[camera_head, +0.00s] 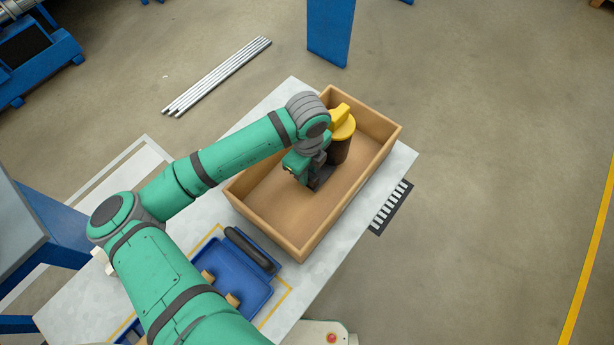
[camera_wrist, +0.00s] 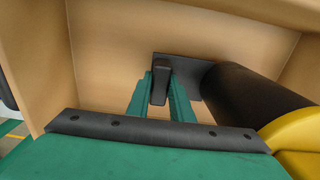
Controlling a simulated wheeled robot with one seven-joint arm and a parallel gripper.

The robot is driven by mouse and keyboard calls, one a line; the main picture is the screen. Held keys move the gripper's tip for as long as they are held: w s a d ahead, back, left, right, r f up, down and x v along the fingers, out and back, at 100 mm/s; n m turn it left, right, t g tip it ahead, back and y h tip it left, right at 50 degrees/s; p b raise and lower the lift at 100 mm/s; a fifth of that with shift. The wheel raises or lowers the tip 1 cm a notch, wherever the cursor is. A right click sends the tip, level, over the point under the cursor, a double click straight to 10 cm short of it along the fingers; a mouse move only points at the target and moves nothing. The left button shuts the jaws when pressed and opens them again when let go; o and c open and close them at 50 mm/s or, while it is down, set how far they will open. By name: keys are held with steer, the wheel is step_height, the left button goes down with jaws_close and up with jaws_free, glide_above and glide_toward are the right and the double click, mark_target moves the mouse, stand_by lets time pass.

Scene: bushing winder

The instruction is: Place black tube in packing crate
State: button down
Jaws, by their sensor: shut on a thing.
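The packing crate (camera_head: 283,225) is an open light-brown box on the table, and its walls surround my gripper in the wrist view (camera_wrist: 110,50). My gripper (camera_head: 318,172) is down inside the crate, near its middle. In the wrist view its green fingers (camera_wrist: 161,98) are shut on a narrow black piece (camera_wrist: 160,72), which I take to be the black tube. I cannot tell whether the held piece touches the crate floor.
A dark cylinder with a yellow top (camera_head: 343,128) stands in the crate, close right of my gripper in the wrist view (camera_wrist: 255,98). A blue tray (camera_head: 255,290) with a long black rounded piece (camera_head: 250,250) is beside the crate. The crate's near end looks clear.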

steer(key=shift+f, duration=1.65)
steer(key=c, duration=1.6)
jaws_free()
step_height(320, 180, up, 12)
steer(key=shift+r, duration=0.2)
steer(key=shift+a, duration=0.1)
